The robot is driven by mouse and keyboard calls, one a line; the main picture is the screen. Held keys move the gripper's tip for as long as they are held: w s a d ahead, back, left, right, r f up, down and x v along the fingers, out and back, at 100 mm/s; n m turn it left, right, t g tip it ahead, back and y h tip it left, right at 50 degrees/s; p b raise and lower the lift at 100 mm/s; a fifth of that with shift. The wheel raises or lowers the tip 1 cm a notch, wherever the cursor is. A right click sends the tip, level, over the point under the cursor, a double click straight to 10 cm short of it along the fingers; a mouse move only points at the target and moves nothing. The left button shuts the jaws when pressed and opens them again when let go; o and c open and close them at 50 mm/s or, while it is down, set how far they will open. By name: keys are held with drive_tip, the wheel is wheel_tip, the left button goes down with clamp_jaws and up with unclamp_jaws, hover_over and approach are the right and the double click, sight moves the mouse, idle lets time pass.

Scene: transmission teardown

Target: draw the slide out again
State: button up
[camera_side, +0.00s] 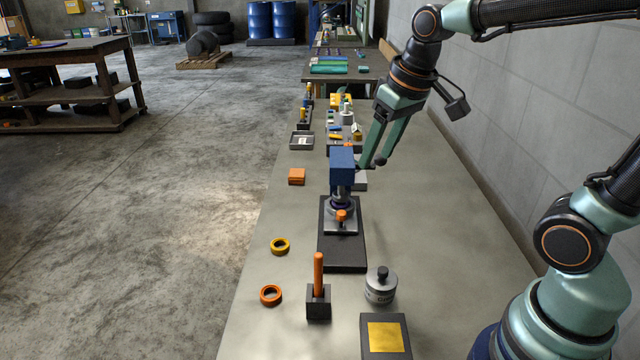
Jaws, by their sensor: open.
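A blue upright block (342,163) stands on a grey fixture with an orange knob (341,216) low at its front. The fixture rests on a dark base plate (342,255) in the middle of the bench. My gripper (372,160) points down just right of the blue block, its two teal fingers apart. Whether a finger touches the block, I cannot tell. A pale flat piece (361,181) shows partly behind the block, below the fingertips. I cannot make out which part is the slide; it may be hidden by the block.
An orange block (297,176) and grey tray (302,141) lie left. A wall stands right.

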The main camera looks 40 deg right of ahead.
drive_tip(key=w+d+f+g, duration=0.2)
drive_tip(key=w, duration=0.4)
drive_tip(key=g, duration=0.2)
hover_over(342, 212)
wheel_tip(342, 212, down, 6)
drive_tip(key=shift+m, duration=0.4)
wheel_tip(342, 212, down, 12)
drive_tip(key=shift+a, duration=0.15)
clamp_jaws()
drive_tip(key=shift+r, duration=0.1)
idle(0.6)
